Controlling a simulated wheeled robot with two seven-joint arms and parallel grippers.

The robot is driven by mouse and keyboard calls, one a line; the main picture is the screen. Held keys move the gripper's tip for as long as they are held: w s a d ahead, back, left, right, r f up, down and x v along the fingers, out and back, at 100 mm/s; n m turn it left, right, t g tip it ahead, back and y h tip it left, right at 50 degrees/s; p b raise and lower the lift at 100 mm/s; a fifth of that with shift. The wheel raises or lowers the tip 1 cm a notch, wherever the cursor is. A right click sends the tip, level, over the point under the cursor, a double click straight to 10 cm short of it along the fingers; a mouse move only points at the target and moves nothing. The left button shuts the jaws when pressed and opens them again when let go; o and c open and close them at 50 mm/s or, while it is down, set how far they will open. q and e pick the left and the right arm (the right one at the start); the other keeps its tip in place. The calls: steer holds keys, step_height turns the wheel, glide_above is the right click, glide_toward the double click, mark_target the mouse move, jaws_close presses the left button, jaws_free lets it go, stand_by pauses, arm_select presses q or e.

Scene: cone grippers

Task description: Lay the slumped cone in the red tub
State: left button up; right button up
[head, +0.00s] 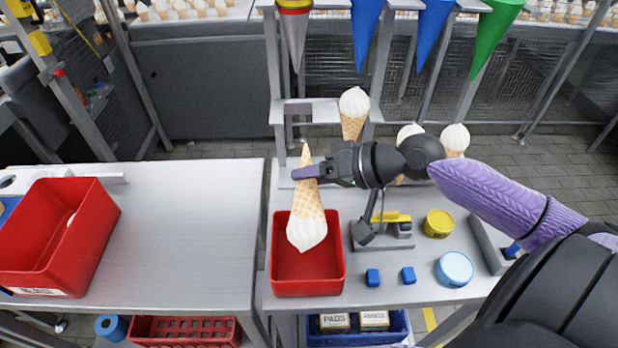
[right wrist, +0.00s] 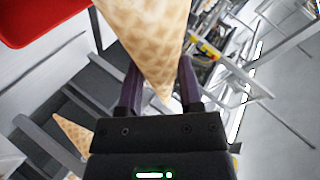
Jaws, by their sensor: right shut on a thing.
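My right gripper (head: 306,172) is shut on a waffle cone (head: 309,203) with a white ice-cream top. In the head view the cone hangs tip up, its white top pointing down and overlapping the inside of the red tub (head: 308,289). I cannot tell if it touches the tub. The tub is open, stands at the left of the right-hand table and looks otherwise empty. In the right wrist view the cone (right wrist: 150,38) sits between the two dark purple fingers (right wrist: 160,85), tip toward the palm. My left gripper is not in view.
Another cone (head: 353,113) stands upright in the rack behind, with more to its right. A larger red bin (head: 85,225) stands on the left table, mostly bare.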

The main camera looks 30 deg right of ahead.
steer(key=shift+w+a, duration=0.1)
steer(key=shift+r, duration=0.1)
steer(key=shift+f, duration=0.2)
arm_select(q)
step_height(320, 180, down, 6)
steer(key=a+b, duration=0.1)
steer(key=b, duration=0.5)
arm_select(e)
step_height(320, 180, down, 10)
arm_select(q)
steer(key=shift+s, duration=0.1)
arm_select(e)
steer(key=shift+r, duration=0.1)
steer(key=o, duration=1.1)
